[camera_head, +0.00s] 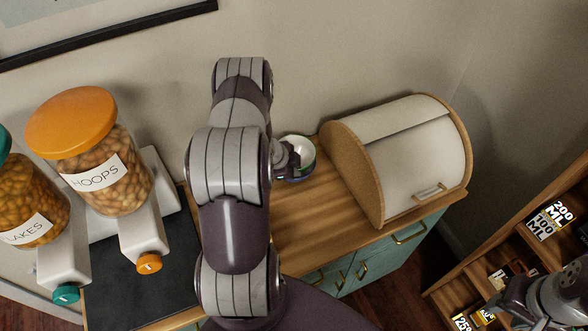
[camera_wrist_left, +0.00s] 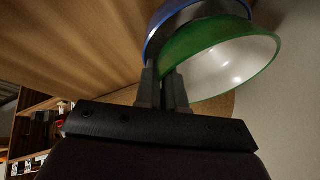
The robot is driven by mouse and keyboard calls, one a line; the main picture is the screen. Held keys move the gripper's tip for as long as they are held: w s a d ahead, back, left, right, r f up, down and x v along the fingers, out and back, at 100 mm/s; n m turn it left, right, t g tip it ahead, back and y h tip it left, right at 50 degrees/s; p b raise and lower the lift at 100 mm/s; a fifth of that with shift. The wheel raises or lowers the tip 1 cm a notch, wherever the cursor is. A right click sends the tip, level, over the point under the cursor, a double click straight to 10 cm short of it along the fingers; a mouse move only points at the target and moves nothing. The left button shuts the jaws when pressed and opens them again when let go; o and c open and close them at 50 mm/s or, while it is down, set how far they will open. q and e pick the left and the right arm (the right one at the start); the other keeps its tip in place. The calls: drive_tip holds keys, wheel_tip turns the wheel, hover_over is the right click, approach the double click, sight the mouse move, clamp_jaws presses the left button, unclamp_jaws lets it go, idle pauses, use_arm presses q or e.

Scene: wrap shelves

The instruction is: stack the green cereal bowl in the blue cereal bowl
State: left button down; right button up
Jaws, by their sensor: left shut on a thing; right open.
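The green cereal bowl (camera_wrist_left: 222,50), white inside with a green rim, is tilted in the left wrist view. The blue cereal bowl (camera_wrist_left: 160,22) shows as a blue rim right behind it; the two overlap, and I cannot tell how far one sits inside the other. My right gripper (camera_head: 500,303) is open at the lower right, away from the bowls.
A bread box (camera_head: 415,165) stands on the wooden counter (camera_head: 320,215) just right of the bowls. Cereal dispensers (camera_head: 95,160) stand at the left on a dark surface. A wooden shelf (camera_head: 520,240) with labelled items is at the lower right. Counter in front of the bowls looks clear.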

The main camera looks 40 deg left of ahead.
use_arm(q)
drive_tip(key=shift+f, duration=0.3)
drive_tip(key=shift+s+d+f+b, duration=0.25)
drive_tip(key=shift+s+b, duration=0.05)
drive_tip(key=shift+b, duration=0.2)
drive_tip(key=c, duration=1.4)
unclamp_jaws()
drive_tip(key=shift+o, duration=0.8)
drive_tip(key=shift+w+a+f, duration=0.1)
drive_tip(key=shift+f, duration=0.05)
